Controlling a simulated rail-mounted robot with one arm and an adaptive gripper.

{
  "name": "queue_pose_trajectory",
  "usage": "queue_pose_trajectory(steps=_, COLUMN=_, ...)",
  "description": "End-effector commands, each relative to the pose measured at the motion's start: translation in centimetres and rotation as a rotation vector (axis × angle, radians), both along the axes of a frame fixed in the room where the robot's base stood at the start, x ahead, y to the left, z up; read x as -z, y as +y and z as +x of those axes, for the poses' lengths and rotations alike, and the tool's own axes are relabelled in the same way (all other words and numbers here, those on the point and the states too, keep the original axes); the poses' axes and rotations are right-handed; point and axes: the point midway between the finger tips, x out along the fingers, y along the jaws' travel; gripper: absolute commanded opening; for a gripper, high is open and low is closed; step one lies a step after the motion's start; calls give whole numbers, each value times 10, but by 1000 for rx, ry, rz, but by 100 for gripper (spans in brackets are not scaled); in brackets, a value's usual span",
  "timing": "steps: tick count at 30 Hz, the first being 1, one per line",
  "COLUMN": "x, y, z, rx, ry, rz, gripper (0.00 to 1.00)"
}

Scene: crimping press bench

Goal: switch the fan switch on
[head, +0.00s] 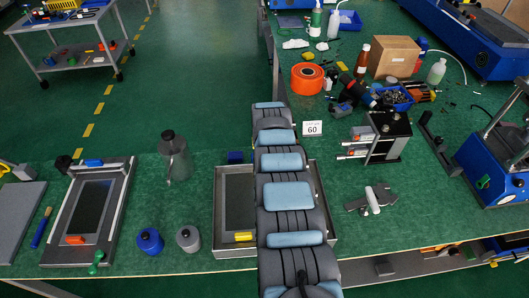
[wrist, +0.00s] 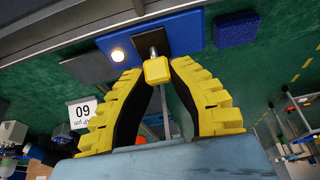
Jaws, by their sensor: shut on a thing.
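In the wrist view, a small yellow switch cap (wrist: 157,71) sits at the end of a metal lever on a dark plate (wrist: 126,46). The plate is fixed to a blue panel (wrist: 180,33). I take this to be the fan switch. A round lamp (wrist: 117,55) beside the plate glows whitish. The ribbed yellow-and-black fingers of my gripper (wrist: 155,72) converge from both sides, with their tips against the cap. My gripper and the switch are hidden behind my arm in the head view.
A "60" sign (head: 312,128) stands right of my arm. A grey-framed tray (head: 328,225) lies under my arm.

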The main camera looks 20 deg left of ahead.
Motion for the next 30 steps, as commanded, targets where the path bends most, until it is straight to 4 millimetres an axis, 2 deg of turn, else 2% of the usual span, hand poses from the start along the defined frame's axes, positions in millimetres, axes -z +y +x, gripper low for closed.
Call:
queue_pose_trajectory(steps=1, x=5, y=1, z=1, rx=-1, ry=3, rz=-2, gripper=0)
queue_pose_trajectory(steps=11, x=8, y=1, z=1, rx=0, ry=51, rz=-26, gripper=0)
queue_pose_trajectory(steps=30, x=4, y=2, z=2, rx=0, ry=95, rz=-48, gripper=0)
